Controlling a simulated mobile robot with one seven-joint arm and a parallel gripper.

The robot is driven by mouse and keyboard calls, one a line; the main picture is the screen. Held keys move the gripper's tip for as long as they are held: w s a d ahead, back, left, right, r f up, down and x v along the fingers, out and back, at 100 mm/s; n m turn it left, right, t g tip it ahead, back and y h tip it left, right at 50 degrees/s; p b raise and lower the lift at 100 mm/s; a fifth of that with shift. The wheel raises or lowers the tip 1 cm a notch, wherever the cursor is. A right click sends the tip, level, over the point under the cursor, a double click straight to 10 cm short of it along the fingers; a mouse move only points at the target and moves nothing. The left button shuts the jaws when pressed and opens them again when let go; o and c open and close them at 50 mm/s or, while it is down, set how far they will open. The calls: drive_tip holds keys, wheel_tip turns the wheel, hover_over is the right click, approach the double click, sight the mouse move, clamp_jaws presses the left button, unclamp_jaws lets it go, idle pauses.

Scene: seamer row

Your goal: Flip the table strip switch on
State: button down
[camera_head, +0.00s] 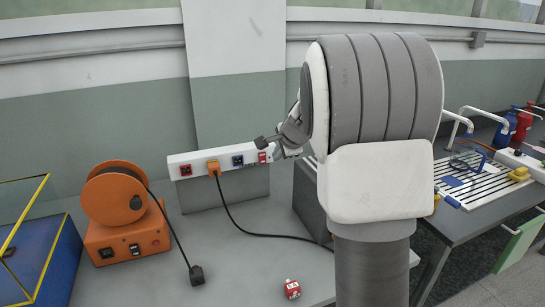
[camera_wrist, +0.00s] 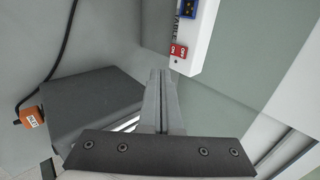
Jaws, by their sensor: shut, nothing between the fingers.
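My gripper (camera_head: 259,141) is shut and empty, just above the switch in the head view. In the wrist view its fingertips (camera_wrist: 160,74) lie just below and left of the switch, with no clear contact. Which way the rocker is set, I cannot tell.
An orange cable reel (camera_head: 115,195) stands on an orange box (camera_head: 128,237) at left. A black plug (camera_head: 196,274) and a small red block (camera_head: 292,288) lie on the grey bench. A black cable crosses it. A blue, yellow-edged bin (camera_head: 40,260) is far left.

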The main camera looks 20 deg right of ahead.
drive_tip(key=b, duration=0.1)
approach(263, 163)
wheel_tip(263, 163, down, 4)
drive_tip(key=shift+w+f, duration=0.1)
drive_tip(key=shift+w, duration=1.9)
drive_tip(key=shift+f, duration=0.1)
